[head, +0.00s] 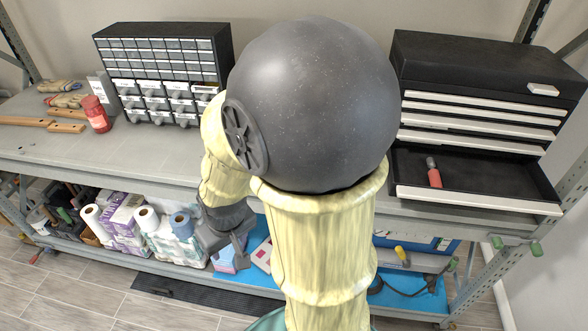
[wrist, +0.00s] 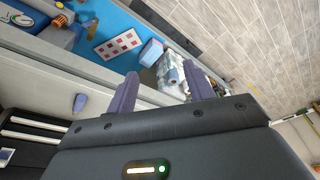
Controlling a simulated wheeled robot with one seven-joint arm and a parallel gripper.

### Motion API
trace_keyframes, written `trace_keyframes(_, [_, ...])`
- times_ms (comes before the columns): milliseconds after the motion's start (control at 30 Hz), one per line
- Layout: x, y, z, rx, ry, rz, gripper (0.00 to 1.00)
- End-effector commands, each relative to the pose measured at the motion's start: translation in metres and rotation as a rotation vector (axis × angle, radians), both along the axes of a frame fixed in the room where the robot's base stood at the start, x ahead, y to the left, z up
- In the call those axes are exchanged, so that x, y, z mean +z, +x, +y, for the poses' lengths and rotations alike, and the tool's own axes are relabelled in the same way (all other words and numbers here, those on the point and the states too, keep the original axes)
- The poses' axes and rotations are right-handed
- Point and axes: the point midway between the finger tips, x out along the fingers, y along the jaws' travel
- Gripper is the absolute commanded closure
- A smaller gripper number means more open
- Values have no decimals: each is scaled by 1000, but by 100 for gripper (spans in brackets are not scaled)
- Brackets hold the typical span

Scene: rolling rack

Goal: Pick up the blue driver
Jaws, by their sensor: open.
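A small blue object (wrist: 80,102), which looks like the blue driver's handle, lies on the grey upper shelf near the black drawer chest in the wrist view. It is small there, and I cannot make out a shaft. In the head view I do not see it; my arm covers the middle of the shelf. My gripper (wrist: 160,75) is open and empty, with its two fingers apart. The blue object is left of the fingers and apart from them. In the head view my gripper (head: 230,243) hangs low in front of the rack's edge.
The black drawer chest (head: 490,68) stands at right, its bottom drawer open with a red-handled tool (head: 434,175) inside. A parts cabinet (head: 165,65) and red bottle (head: 95,114) stand at left. The lower shelf holds paper rolls (head: 180,224) and a blue mat (head: 412,298).

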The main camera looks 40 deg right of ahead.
Motion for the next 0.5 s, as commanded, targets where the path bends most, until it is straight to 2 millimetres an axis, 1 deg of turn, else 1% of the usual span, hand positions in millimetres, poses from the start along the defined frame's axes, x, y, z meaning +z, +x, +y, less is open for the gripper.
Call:
trace_keyframes(167, [-40, 13, -21, 100, -63, 23, 48])
trace_keyframes(300, [-80, 22, -49, 226, -164, 46, 48])
trace_keyframes(367, [-96, 24, -62, 285, -217, 58, 48])
trace_keyframes(500, [-127, 27, -95, 437, -355, 96, 48])
